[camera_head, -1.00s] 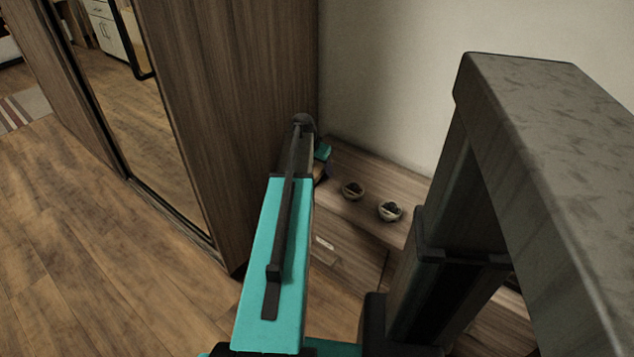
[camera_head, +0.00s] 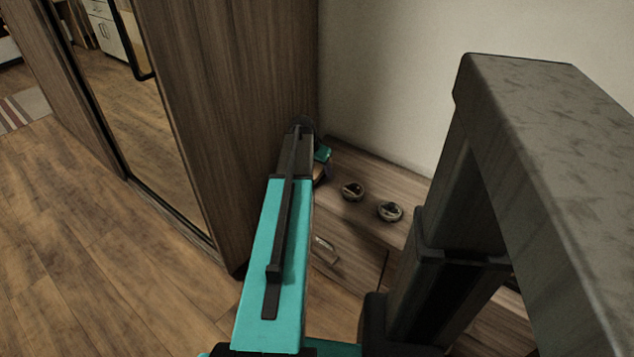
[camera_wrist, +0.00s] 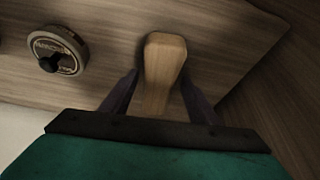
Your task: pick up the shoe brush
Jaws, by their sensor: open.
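The shoe brush (camera_wrist: 165,62) shows in the wrist view as a pale wooden block with a rounded end, lying on the wooden surface. My gripper (camera_wrist: 160,80) is open, with one dark finger on each side of the brush. The near part of the brush runs down between the fingers toward the gripper's body, which hides its near end. I cannot tell whether either finger touches it. In the head view my gripper (camera_head: 322,166) is small and mostly hidden behind my arm, over the far left end of the cabinet top. I cannot make out the brush clearly there.
Two round tins, one nearer the gripper (camera_head: 352,191) and one farther right (camera_head: 390,211), stand on the wooden cabinet top (camera_head: 375,172). One tin (camera_wrist: 57,52) shows left of the brush. A tall wooden wardrobe (camera_head: 245,95) stands close on the left; a pale wall is behind.

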